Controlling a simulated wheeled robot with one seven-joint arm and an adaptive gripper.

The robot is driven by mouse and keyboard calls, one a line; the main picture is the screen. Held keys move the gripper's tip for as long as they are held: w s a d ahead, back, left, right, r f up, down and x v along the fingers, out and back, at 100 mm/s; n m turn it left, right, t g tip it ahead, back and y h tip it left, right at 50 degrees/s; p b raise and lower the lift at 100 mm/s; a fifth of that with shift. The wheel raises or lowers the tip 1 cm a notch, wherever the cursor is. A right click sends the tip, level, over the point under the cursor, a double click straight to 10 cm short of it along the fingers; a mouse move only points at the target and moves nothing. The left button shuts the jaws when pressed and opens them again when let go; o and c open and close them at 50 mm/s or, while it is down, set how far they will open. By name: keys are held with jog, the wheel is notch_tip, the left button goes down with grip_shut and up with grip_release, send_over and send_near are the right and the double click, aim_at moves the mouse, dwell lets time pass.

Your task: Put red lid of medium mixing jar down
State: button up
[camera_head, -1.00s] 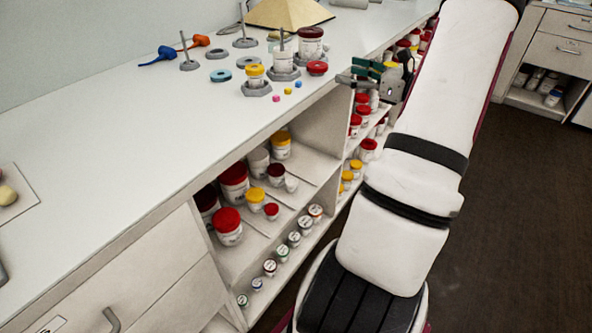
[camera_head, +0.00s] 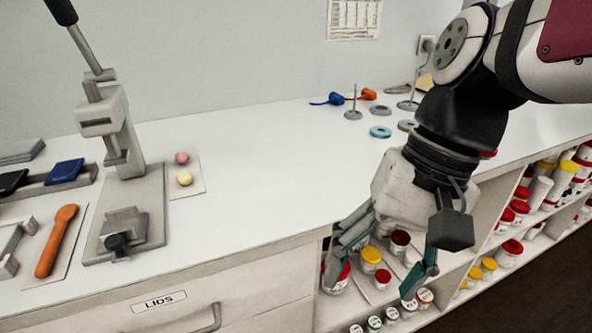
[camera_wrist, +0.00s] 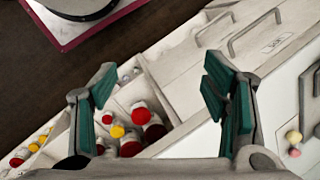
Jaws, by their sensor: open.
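My gripper (camera_head: 378,272) is open with nothing between its fingers. It hangs in front of the counter edge, over the open shelves. In the wrist view my gripper (camera_wrist: 160,105) also shows spread and empty, with shelf jars beyond it. A bit of red (camera_head: 488,154) shows on the counter from behind my arm; it may be the red lid, but most of it is hidden. A red-lidded jar (camera_head: 338,279) stands on the shelf behind the left finger. I cannot tell which jar is the medium mixing jar.
A yellow-lidded jar (camera_head: 371,256) and a dark-red-lidded jar (camera_head: 400,239) stand on the shelf. A press (camera_head: 125,190) stands on the counter at left. Blue rings (camera_head: 380,132) lie farther back. The counter (camera_head: 270,190) is clear in the middle.

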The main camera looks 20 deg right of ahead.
jog(key=shift+s+d+f+n+t+h, duration=0.25)
jog(key=shift+s+d+n+h, duration=0.15)
jog(key=shift+s+n+h, duration=0.35)
jog(key=shift+s+d+f+n+t+h, duration=0.2)
jog(key=shift+s+d+n+h, duration=0.25)
jog(key=shift+s+n, duration=0.5)
jog(key=shift+s+d+f+n+t+h, duration=0.15)
jog(key=shift+s+d+f+n+h, duration=0.2)
jog(key=shift+s+n+h, duration=0.45)
jog(key=shift+w+r, duration=0.1)
jog(key=shift+w, duration=0.05)
